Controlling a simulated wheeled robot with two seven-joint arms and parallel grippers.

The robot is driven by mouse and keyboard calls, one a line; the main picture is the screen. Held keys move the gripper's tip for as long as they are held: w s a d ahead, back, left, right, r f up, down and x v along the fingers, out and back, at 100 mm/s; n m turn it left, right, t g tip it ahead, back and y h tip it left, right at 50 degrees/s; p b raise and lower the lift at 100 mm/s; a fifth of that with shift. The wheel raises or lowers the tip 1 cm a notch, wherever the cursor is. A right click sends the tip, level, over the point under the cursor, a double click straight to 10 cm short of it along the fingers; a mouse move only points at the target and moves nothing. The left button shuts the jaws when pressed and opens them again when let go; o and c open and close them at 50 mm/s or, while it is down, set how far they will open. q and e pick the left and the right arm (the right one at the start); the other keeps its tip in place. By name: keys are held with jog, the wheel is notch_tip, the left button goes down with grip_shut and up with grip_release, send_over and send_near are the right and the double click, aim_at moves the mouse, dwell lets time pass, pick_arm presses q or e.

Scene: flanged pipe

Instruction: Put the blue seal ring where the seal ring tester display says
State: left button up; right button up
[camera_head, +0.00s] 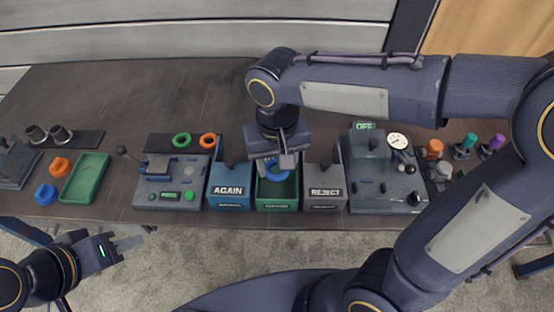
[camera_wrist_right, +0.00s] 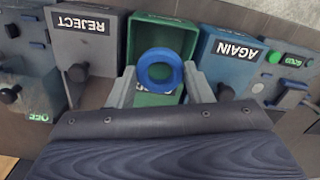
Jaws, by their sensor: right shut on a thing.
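The blue seal ring (camera_wrist_right: 161,71) is held between the fingertips of my right gripper (camera_wrist_right: 160,84), which is shut on it. In the head view my right gripper (camera_head: 281,168) hangs over the green bin (camera_head: 277,205), and part of the ring (camera_head: 277,172) shows below it. The wrist view shows the ring over the same green bin (camera_wrist_right: 190,37). The seal ring tester, apparently the grey machine (camera_head: 145,192) left of the bins, has a small lit green display (camera_head: 169,196); its word is too small to read surely. My left gripper (camera_head: 128,243) is away at the lower left, seemingly empty.
The blue AGAIN bin (camera_head: 230,200) is left of the green bin and the grey REJECT bin (camera_head: 325,200) right of it. A green ring (camera_head: 182,140) and an orange ring (camera_head: 208,141) lie behind. A gauge machine (camera_head: 385,198) with an OFF display stands at right.

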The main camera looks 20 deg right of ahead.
aim_at(277, 174)
jog(key=shift+f+b, duration=1.3)
jog(key=shift+f, duration=0.65)
jog(key=shift+f+b, duration=1.25)
jog(key=shift+f, duration=0.45)
jog(key=o, duration=1)
jog(key=shift+c, duration=0.7)
jog(key=shift+o, duration=0.5)
jog(key=shift+r, duration=0.1)
